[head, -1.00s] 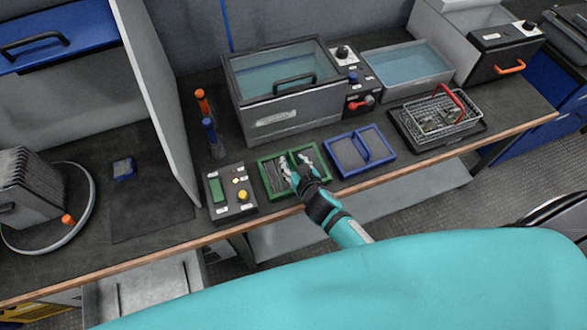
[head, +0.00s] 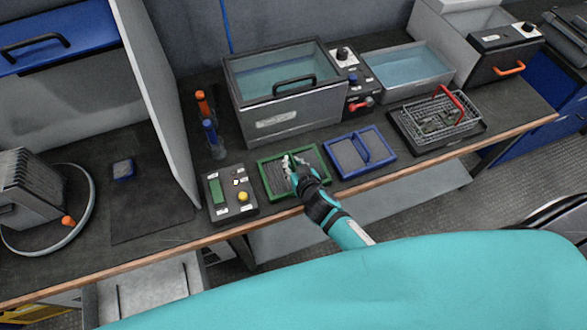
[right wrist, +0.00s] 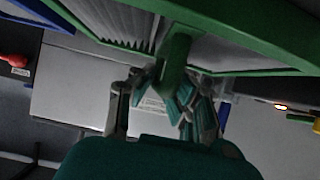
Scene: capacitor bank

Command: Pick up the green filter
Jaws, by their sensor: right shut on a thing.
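The green filter (head: 265,182) is a green rectangular frame with grey ribbed panels and a raised middle bar. In the head view it sits at the bench's front edge, between the control box and the blue frame. My right gripper (head: 291,164) reaches over it from the front and is shut on its middle bar. In the right wrist view the bar (right wrist: 178,52) passes between the fingers (right wrist: 163,95), and the green rim runs across the top. The fingers hide part of the bar. My left gripper is not in view.
A control box (head: 229,195) with a yellow knob stands close on the left, and a blue frame (head: 345,170) close on the right. A lidded water tank (head: 285,125) stands behind. A wire basket (head: 440,115) sits further right. The black mat (head: 150,210) at left is mostly clear.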

